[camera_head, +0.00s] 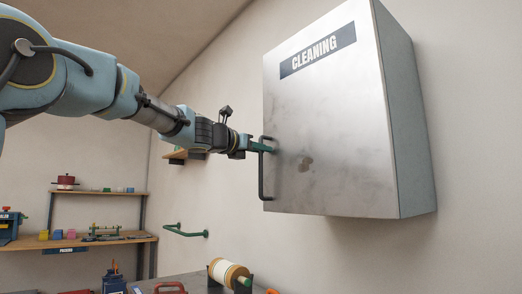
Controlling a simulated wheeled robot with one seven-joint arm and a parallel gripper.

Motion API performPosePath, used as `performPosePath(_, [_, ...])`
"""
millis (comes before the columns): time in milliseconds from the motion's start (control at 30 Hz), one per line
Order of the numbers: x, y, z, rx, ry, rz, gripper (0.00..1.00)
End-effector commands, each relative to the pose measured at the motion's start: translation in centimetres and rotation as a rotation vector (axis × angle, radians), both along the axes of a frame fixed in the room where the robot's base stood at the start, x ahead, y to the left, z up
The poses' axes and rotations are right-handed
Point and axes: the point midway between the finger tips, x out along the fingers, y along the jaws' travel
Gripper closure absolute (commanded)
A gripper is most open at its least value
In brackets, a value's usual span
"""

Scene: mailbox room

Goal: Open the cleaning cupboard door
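The cleaning cupboard (345,120) is a metal box on the wall, right of centre in the head view, with a dark label reading CLEANING. Its door (325,130) looks shut. A dark vertical bar handle (262,175) runs along the door's lower left edge. My gripper (262,146) reaches in from the left, with its green-tipped fingers at the upper part of the handle. The fingers overlap the handle in the picture. I cannot tell whether they are closed around it or only beside it.
A workbench (190,280) below the cupboard holds a spool (230,273) and other items. Shelves (100,240) with small objects stand at the left. A green rail (185,231) is on the wall left of the cupboard. The space directly under the cupboard looks clear.

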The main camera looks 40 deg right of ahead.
Motion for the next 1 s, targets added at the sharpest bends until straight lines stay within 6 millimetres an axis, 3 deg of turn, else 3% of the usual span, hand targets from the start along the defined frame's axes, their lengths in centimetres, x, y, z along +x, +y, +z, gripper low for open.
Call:
performPosePath(200, [0.00, 0.01, 0.00, 0.000, 0.000, 0.000, 1.00])
performPosePath(1000, [0.02, 0.02, 0.01, 0.000, 0.000, 0.000, 1.00])
